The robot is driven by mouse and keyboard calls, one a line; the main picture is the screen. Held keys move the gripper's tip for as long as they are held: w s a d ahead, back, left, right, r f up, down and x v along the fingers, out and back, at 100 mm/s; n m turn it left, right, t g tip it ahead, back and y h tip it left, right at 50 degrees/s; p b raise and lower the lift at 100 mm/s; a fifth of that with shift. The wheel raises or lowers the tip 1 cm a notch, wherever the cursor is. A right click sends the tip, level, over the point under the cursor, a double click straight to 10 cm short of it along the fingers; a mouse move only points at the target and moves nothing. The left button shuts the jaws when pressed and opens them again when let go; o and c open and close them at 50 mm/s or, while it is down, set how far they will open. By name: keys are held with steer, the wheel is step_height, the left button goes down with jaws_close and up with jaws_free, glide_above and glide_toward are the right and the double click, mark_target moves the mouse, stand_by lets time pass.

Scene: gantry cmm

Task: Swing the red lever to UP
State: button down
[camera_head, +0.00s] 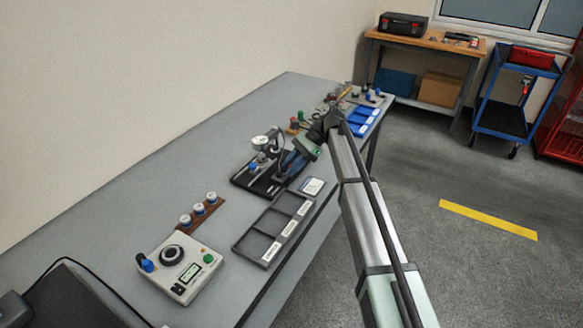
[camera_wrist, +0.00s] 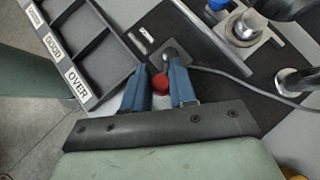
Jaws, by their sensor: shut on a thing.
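The red lever end (camera_wrist: 160,82) is a round red knob between the two blue fingers of my gripper (camera_wrist: 160,69) in the wrist view. My gripper is shut on it. A dark rounded piece (camera_wrist: 171,52) shows just past the fingertips on a dark plate (camera_wrist: 148,42) with small pale markings, too small to read. In the head view my gripper (camera_head: 291,163) is low over the black gauge stand base (camera_head: 262,183). The lever is hidden there behind my gripper and arm, so its angle cannot be told.
A grey sorting tray (camera_head: 243,240) with labelled compartments, GOOD and OVER among them, lies close beside my gripper. The dial gauge stand (camera_head: 262,145) rises just behind, and a cable (camera_wrist: 225,74) runs nearby. A control box (camera_head: 178,268) stands at the front left.

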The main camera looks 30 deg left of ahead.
steer(key=shift+w+a+n+h, duration=0.1)
steer(key=shift+a+n+h, duration=0.05)
steer(key=shift+n+h, duration=0.3)
steer(key=c, duration=0.9)
jaws_free()
steer(key=shift+c, duration=0.2)
steer(key=v, duration=0.7)
steer(key=shift+w, duration=0.25)
steer(key=shift+o, duration=0.2)
steer(key=shift+r, duration=0.1)
